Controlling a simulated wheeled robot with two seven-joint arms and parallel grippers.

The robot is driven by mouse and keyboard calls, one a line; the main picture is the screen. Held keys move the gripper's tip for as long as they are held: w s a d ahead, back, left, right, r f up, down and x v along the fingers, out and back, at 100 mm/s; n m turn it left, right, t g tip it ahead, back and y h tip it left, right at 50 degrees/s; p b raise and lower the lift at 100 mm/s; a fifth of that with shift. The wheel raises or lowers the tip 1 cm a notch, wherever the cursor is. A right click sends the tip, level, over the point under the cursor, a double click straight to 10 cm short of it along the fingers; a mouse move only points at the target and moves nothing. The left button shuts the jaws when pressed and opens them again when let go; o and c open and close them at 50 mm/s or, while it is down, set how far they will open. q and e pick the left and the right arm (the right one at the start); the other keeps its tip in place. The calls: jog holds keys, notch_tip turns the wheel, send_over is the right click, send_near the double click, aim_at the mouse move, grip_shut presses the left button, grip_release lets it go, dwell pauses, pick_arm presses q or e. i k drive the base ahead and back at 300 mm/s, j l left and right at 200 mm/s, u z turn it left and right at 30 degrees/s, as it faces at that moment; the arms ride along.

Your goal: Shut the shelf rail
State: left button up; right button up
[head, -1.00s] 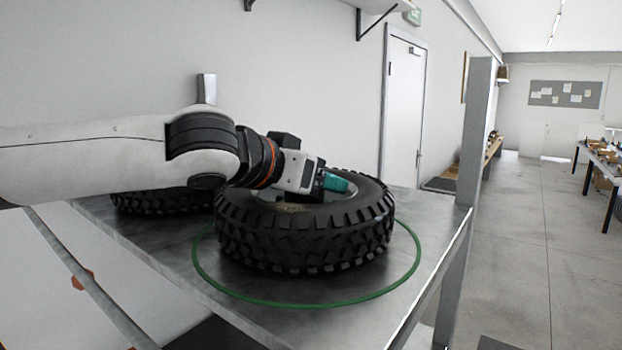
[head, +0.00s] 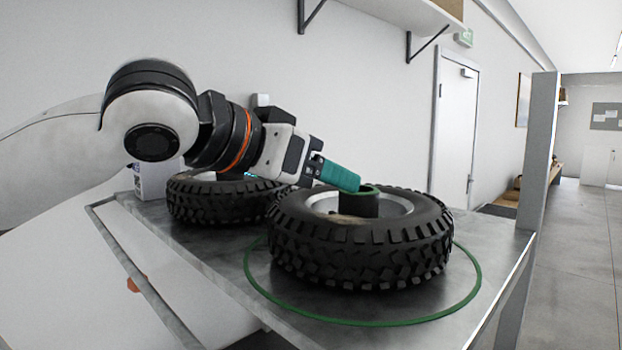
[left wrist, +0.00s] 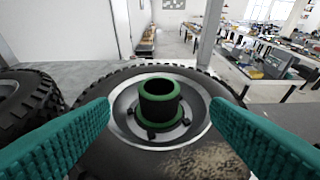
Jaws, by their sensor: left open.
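A grey metal bar (head: 143,275), which looks like the shelf rail, slants along the near left side of the metal shelf (head: 215,262). I cannot tell how it is joined to the shelf. My left gripper (head: 345,181) has teal fingers and is over the near tire (head: 360,250), by its dark hub with a green rim (head: 358,203). In the left wrist view the open fingers (left wrist: 158,125) stand wide apart on either side of the hub (left wrist: 159,100), with nothing seen between them in grip. The gripper is away from the bar. My right gripper is out of view.
A second tire (head: 215,205) lies behind the first and shows at the left in the wrist view. A green ring (head: 400,322) surrounds the near tire on the shelf. A grey post (head: 539,150) stands at the shelf's right corner. Open floor (head: 590,240) lies to the right.

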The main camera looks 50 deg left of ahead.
aim_at(137, 281)
jog(key=k+l, duration=0.1)
jog(key=k, duration=0.55)
jog(key=k+l, duration=0.1)
jog(key=k, duration=0.6)
jog(key=k+l, duration=0.1)
jog(key=k, duration=0.55)
